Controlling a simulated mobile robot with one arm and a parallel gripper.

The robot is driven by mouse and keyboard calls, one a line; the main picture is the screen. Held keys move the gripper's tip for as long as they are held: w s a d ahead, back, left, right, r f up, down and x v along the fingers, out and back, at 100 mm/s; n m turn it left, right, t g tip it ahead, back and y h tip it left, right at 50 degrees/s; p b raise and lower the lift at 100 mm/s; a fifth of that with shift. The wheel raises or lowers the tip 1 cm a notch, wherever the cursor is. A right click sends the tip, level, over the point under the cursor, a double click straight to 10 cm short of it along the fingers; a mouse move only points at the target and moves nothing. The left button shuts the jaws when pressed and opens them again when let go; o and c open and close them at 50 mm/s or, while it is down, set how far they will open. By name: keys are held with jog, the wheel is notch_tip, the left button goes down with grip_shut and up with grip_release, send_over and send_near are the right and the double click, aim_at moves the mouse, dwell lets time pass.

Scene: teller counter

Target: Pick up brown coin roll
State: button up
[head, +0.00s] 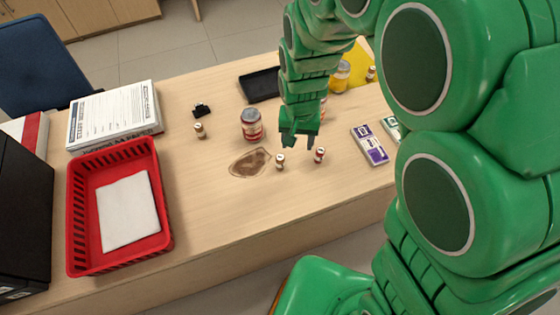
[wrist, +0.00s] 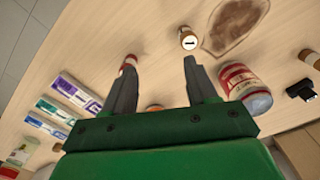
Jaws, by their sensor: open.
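A small upright roll with a brown body and white label (head: 280,161) stands on the counter beside a brown stain; it also shows in the wrist view (wrist: 188,40), just beyond the right fingertip. A second, brownish roll (head: 200,130) stands farther left, also at the right edge of the wrist view (wrist: 309,57). I cannot tell surely which is the brown coin roll. A red-and-white roll (head: 319,155) stands to the right, partly behind the left finger in the wrist view (wrist: 129,62). My gripper (head: 298,143) is open and empty, pointing down above the counter near these rolls.
A red-labelled jar (head: 251,125) stands left of my gripper. The brown stain (head: 249,163) lies flat. A purple-and-white packet (head: 369,144) lies to the right. A black tray (head: 260,85) is behind, a red basket (head: 161,215) at left. The counter's front is clear.

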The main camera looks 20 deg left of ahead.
aim_at(280, 156)
jog(key=a+f, duration=0.2)
jog(key=s+a+f, duration=0.1)
jog(key=a+f, duration=0.1)
jog(key=a, duration=0.1)
jog(key=shift+s+a+f, duration=0.1)
jog(key=shift+f, duration=0.1)
jog(key=shift+d+f, duration=0.2)
jog(key=shift+f, duration=1.7)
jog(key=shift+d+f, duration=0.2)
jog(key=shift+f, duration=1.7)
grip_shut()
